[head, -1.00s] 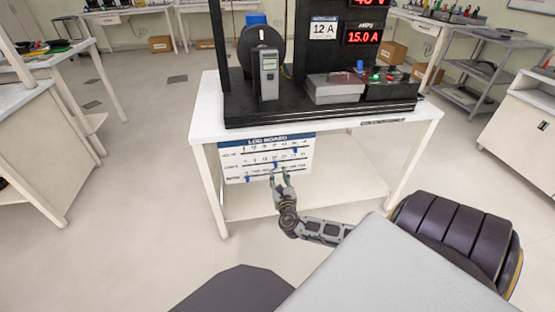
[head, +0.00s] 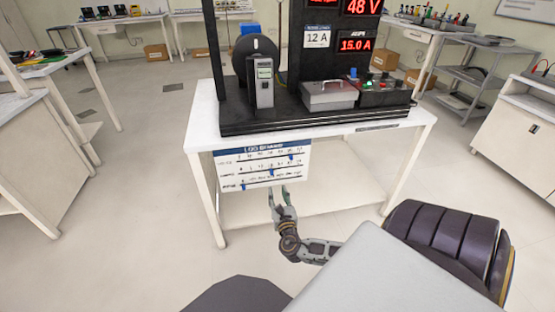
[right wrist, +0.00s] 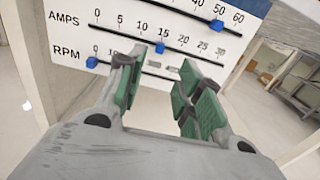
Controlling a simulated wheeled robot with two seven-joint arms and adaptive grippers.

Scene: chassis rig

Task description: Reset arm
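The white log board (head: 262,165) hangs on the front of the workbench, with a blue header and three slider rows. In the right wrist view the board (right wrist: 120,35) shows blue sliders: the top one near 50, AMPS at about 15, RPM at 0. My right gripper (head: 278,190) is just below the board's lower edge in the head view. In the right wrist view its green-padded fingers (right wrist: 157,80) are apart with nothing between them. Whether they touch the board cannot be told. My left gripper is not in view.
The white bench (head: 205,135) carries a black rig with a dark wheel (head: 245,62), a grey handheld meter (head: 264,85), a grey box (head: 328,97) and red displays reading 48 V (head: 361,7) and 15.0 A (head: 358,44). Open floor lies left of the bench.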

